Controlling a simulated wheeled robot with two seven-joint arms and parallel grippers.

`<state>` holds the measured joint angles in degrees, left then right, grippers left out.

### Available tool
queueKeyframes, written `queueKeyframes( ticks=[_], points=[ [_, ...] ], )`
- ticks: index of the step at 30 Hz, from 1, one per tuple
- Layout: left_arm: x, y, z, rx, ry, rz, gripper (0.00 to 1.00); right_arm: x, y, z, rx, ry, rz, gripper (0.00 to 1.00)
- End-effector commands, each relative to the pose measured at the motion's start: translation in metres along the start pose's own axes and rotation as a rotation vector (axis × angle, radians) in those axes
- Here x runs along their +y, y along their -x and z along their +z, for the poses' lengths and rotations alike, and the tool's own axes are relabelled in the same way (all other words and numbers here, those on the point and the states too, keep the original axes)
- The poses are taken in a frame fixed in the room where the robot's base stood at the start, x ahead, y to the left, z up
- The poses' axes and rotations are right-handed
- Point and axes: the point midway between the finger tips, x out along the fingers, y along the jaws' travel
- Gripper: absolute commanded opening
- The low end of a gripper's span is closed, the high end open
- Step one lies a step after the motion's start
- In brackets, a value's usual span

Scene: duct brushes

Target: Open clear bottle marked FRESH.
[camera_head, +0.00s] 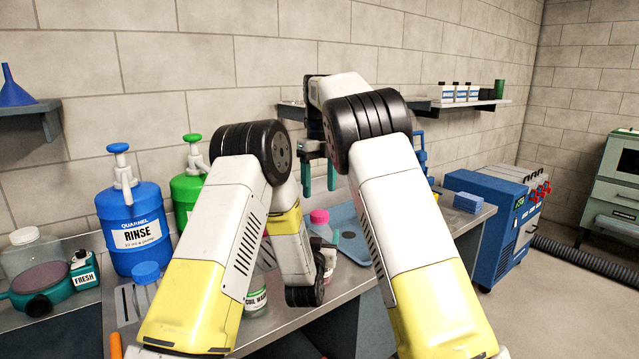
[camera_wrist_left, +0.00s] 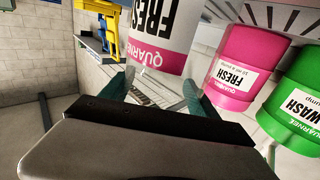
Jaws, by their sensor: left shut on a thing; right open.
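The clear bottle with a pink cap (camera_head: 320,216) stands upright at the bench's front, partly hidden behind my left arm. In the left wrist view a bottle labelled FRESH (camera_wrist_left: 158,22), with a pink band, fills the space between the fingertips; it appears to be the same bottle. My left gripper (camera_wrist_left: 158,78) is shut on it; in the head view my own wrist mostly hides this grip. The cap appears to be still on. My right gripper (camera_head: 319,187) is open and empty, fingers pointing down, above and apart from the pink cap.
A blue RINSE jug (camera_head: 130,240) and a green jug (camera_head: 187,192) stand at the left. A COIL WASH bottle (camera_head: 257,298) is beside my left arm. A blue tray (camera_head: 350,238) lies behind the bottle. A pink FRESH jug (camera_wrist_left: 245,62) shows in the wrist view.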

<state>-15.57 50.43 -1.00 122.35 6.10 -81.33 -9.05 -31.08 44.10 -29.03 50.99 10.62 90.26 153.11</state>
Motion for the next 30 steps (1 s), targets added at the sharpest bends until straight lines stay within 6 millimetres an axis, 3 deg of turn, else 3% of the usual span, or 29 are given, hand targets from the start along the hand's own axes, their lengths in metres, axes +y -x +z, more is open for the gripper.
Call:
queueKeyframes(
  ticks=[12, 18, 26, 30],
  points=[
    [0.0, 0.0, 0.0, 0.001, 0.0, 0.0, 0.0, 0.0, -0.06, -0.001, 0.002, 0.001, 0.001, 0.64],
    [0.0, 0.0, 0.0, 0.001, 0.0, 0.0, 0.0, 0.0, -0.073, 0.0, 0.0, 0.002, 0.0, 0.64],
    [0.0, 0.0, 0.0, 0.001, 0.0, 0.0, 0.0, 0.0, -0.074, 0.0, 0.0, 0.002, 0.0, 0.64],
    [0.0, 0.0, 0.0, 0.001, 0.0, 0.0, 0.0, 0.0, -0.074, 0.0, 0.0, 0.002, 0.0, 0.36]
  ],
)
